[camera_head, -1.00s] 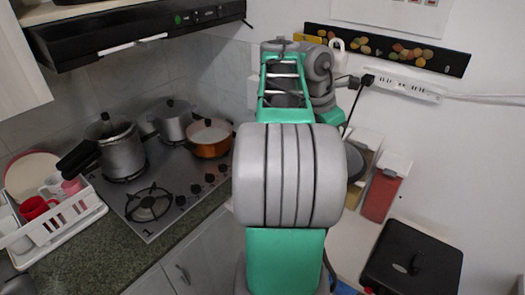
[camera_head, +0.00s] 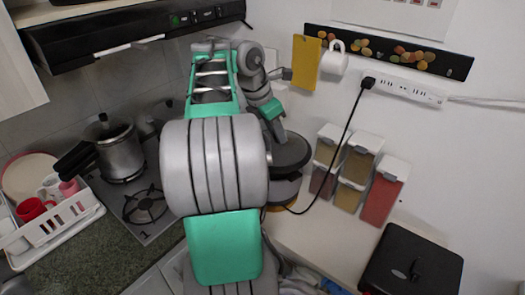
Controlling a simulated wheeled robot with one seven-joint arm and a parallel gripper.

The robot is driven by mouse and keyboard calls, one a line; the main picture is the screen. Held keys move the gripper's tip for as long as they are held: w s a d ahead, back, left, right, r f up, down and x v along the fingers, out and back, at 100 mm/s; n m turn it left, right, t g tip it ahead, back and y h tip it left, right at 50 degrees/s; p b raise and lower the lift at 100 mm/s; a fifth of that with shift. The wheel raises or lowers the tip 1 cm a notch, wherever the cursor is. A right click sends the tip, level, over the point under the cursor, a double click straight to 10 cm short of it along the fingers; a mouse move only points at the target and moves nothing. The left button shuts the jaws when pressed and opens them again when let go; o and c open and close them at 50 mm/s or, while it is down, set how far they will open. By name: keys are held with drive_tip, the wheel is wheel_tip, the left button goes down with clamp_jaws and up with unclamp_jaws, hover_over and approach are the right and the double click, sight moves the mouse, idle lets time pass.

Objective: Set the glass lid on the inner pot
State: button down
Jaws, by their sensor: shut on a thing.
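My gripper (camera_head: 280,130) is at the end of my arm, right of the arm's large grey link. It is small in view and its fingers are hard to make out. It is shut on the glass lid (camera_head: 291,154), a dark round disc that looks about level. The lid hangs over a round grey vessel (camera_head: 285,190), probably the cooker with the inner pot. The lid and my arm hide the vessel's top and left side. I cannot tell the inner pot apart, nor whether the lid touches it.
Spice dispensers (camera_head: 379,197) stand against the wall at right. A black cord (camera_head: 340,160) runs from the power strip (camera_head: 408,91) down to the vessel. A black box (camera_head: 411,262) sits at front right. A pressure cooker (camera_head: 121,155) stands on the stove at left.

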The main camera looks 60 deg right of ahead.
drive_tip(key=w+d+f, duration=0.1)
drive_tip(key=d, duration=0.1)
drive_tip(key=w+d+f, duration=0.1)
drive_tip(key=d, duration=0.1)
drive_tip(key=w+d+f, duration=0.1)
drive_tip(key=d, duration=0.2)
drive_tip(key=shift+w+f+p, duration=0.35)
drive_tip(key=shift+w, duration=0.05)
drive_tip(key=w+d+f+b, duration=0.1)
drive_tip(key=w+d+f, duration=0.1)
drive_tip(key=f, duration=0.6)
drive_tip(key=shift+d+f+b, duration=0.35)
drive_tip(key=shift+d+b, duration=0.05)
drive_tip(key=shift+d, duration=0.35)
drive_tip(key=c, duration=1.1)
unclamp_jaws()
drive_tip(key=shift+w, duration=0.15)
